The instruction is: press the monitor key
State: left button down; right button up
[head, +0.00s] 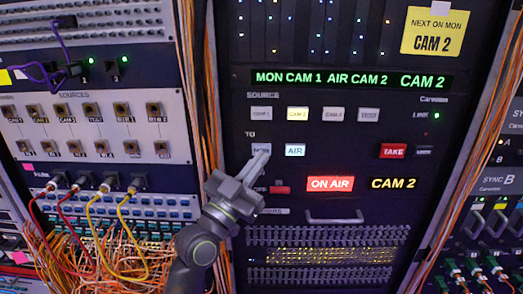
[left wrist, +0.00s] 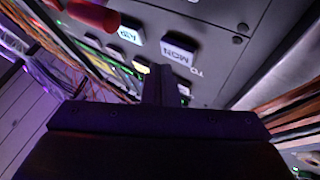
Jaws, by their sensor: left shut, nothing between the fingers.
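The monitor key, marked MON (head: 266,147), is a grey, unlit key in the TO row of the dark panel. In the left wrist view it shows as a pale key with upside-down lettering (left wrist: 179,52). My left gripper (head: 262,153) is shut and empty, its fingertips overlapping the lower part of the key in the head view. In the left wrist view the fingers (left wrist: 158,78) point at the panel close beside the key; I cannot tell whether they touch it. The AIR key (head: 295,150), just right, glows white. My right gripper is not in view.
The lit CAM 2 source key (head: 298,114) is above. A display (head: 350,79) reads MON CAM 1 AIR CAM 2. A red TAKE key (head: 393,151) is right, and a red guarded switch (head: 281,190) sits below. Orange cables (head: 207,100) hang left of the panel.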

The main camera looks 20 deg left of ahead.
pick_arm(q)
jog(key=shift+w, duration=0.15)
dwell(0.5)
jog(key=shift+w+a, duration=0.1)
jog(key=shift+w, duration=0.2)
jog(key=shift+w+a, duration=0.15)
jog(key=shift+w, duration=0.25)
dwell(0.7)
jog(key=shift+s+b, duration=0.1)
jog(key=shift+b, duration=0.2)
jog(key=shift+s+d, duration=0.25)
jog(key=shift+s, duration=0.5)
jog(key=shift+s, duration=0.1)
jog(key=s, duration=0.2)
jog(key=s+d+b, duration=0.1)
jog(key=s, duration=0.1)
jog(key=shift+s+d, duration=0.2)
jog(key=shift+s, duration=0.1)
dwell(0.4)
